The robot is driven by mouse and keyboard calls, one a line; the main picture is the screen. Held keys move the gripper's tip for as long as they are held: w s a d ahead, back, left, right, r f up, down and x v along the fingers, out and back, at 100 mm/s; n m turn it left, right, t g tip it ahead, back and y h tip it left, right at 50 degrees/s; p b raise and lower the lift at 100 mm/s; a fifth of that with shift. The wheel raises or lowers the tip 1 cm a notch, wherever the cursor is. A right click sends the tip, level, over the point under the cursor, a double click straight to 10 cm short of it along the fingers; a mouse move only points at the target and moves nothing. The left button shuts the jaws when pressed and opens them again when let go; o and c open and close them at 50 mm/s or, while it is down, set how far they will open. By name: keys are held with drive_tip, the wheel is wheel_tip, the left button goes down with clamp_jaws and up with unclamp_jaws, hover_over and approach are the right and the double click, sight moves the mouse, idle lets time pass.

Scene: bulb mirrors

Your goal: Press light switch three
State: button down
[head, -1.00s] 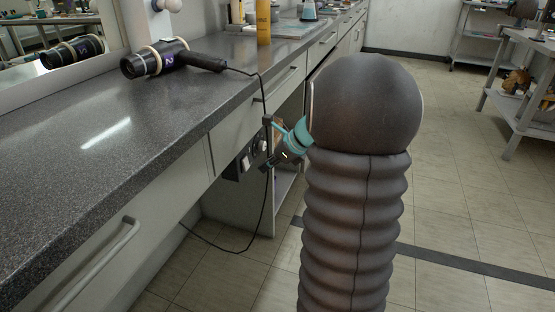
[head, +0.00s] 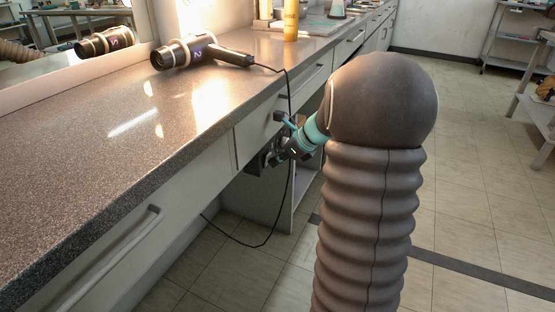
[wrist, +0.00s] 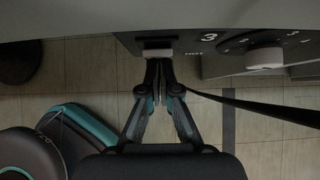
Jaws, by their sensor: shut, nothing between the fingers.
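Light switch three (wrist: 158,51) is a small pale rocker on a dark panel (wrist: 130,42) with a white "3" beside it, at the top of the wrist view. My gripper (wrist: 158,64) is shut and empty, its fingertips right at the lower edge of the switch, seeming to touch it. In the head view my gripper (head: 268,160) is at the panel below the counter front; the panel is mostly hidden behind it and the switch cannot be made out there.
A dial knob (wrist: 265,57) with numbers sits right of the switch. A black cord (head: 290,165) hangs near my gripper from a hair dryer (head: 195,52) on the counter (head: 120,150). Cabinet drawers are close by. Open floor (head: 460,200) lies to the right.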

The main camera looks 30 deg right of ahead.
drive_tip(key=shift+r, duration=0.15)
drive_tip(key=shift+a+r+p, duration=0.1)
drive_tip(key=shift+r+p, duration=0.65)
drive_tip(key=shift+p, duration=0.15)
drive_tip(key=s+d+f+p+v, duration=0.1)
drive_tip(key=p+v, duration=0.1)
drive_tip(key=v, duration=1.1)
drive_tip(key=shift+s+f, duration=0.2)
drive_tip(key=shift+f, duration=0.05)
drive_tip(key=shift+d, duration=0.1)
